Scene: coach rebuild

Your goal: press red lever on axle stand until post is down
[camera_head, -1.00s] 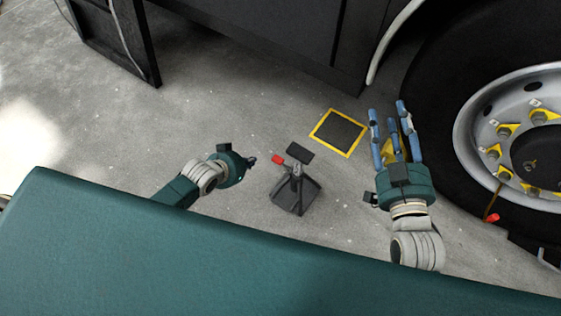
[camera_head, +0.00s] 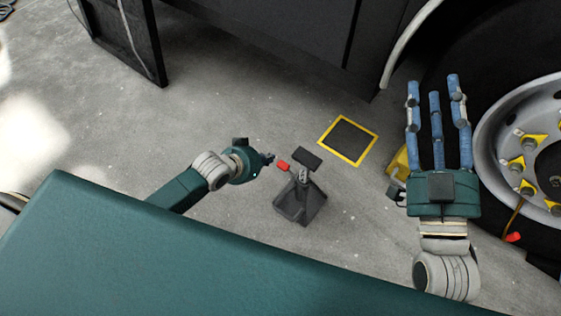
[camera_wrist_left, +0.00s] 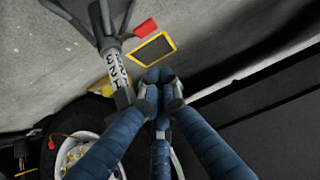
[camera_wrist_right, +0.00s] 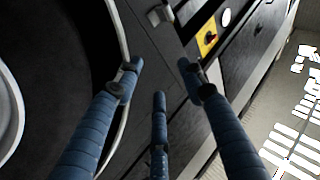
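The axle stand (camera_head: 300,203) stands on the floor with a dark base and a flat dark top plate (camera_head: 307,157). My right gripper (camera_head: 436,90) is open and empty, fingers spread, right of the stand.
A yellow-framed dark square (camera_head: 348,139) lies on the floor behind the stand. A wheel (camera_head: 535,160) is at the right, with a yellow object (camera_head: 398,164) partly hidden by my right gripper. A dark vehicle side (camera_head: 270,35) runs along the back. Floor left of the stand is clear.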

